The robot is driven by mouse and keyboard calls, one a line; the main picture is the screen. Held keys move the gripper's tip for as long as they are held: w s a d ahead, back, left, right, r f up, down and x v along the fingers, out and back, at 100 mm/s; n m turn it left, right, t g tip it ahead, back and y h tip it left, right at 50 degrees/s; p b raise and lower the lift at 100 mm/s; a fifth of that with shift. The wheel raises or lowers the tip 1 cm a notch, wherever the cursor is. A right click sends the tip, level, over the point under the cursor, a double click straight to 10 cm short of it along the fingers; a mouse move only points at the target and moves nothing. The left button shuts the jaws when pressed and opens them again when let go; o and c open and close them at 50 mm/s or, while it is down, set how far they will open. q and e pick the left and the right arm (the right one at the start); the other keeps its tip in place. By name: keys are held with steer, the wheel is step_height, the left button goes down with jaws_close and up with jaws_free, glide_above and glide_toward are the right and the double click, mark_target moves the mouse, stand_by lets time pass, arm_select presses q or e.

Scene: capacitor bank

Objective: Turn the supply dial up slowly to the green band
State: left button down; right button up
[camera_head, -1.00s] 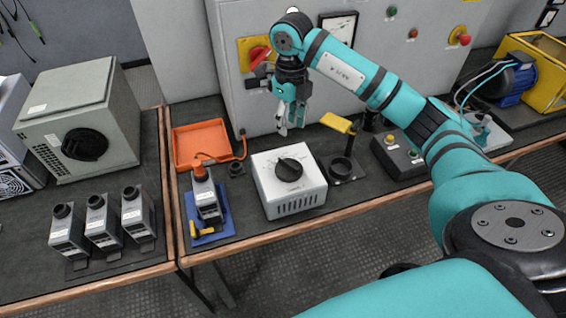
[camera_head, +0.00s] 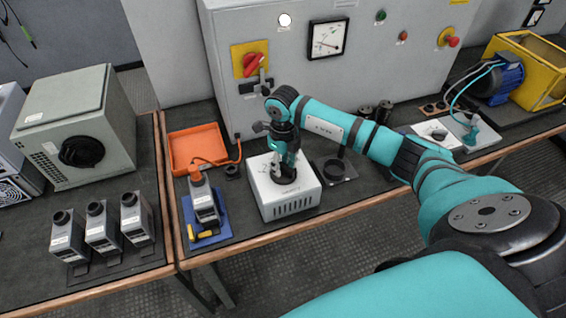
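The supply dial is a black knob (camera_head: 284,174) on top of a white box (camera_head: 286,206) with a vented front, near the table's front edge. My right gripper (camera_head: 285,168) points down over the knob from above, its fingers at or around it. The fingers and wrist hide much of the knob and its scale, so I cannot tell whether they are closed on it or where it points. No green band can be made out. A white-faced meter (camera_head: 328,39) with a needle is on the grey cabinet behind. My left gripper is not in view.
Left of the white box are an orange tray (camera_head: 170,151) and a grey device (camera_head: 204,206) on a blue mat. A black ring-shaped part (camera_head: 335,168) is just right of the box. My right arm spans the table's right half. The cabinet has a red rotary switch (camera_head: 254,63).

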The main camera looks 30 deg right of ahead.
mark_target(283, 166)
jaws_close()
steer(key=shift+m, duration=0.3)
steer(key=shift+r+m, duration=0.1)
steer(key=shift+m, duration=2.5)
steer(key=shift+b, duration=0.3)
jaws_free()
step_height(283, 166, up, 12)
